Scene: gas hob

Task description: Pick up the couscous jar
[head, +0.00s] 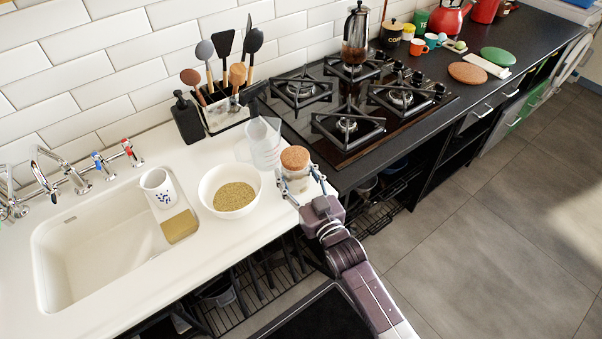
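The couscous jar (298,183) is a glass jar with a round cork lid (295,158). It stands upright near the right front corner of the white counter, to the right of a white bowl. My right gripper (299,177) comes in from the lower right, with one finger on each side of the jar. The fingers look spread a little wider than the jar. Contact is hard to judge at this size, and the gripper partly hides the jar's lower part. My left gripper is out of view.
A clear measuring jug (264,145) stands close behind the jar. The bowl (229,191) holds grain.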

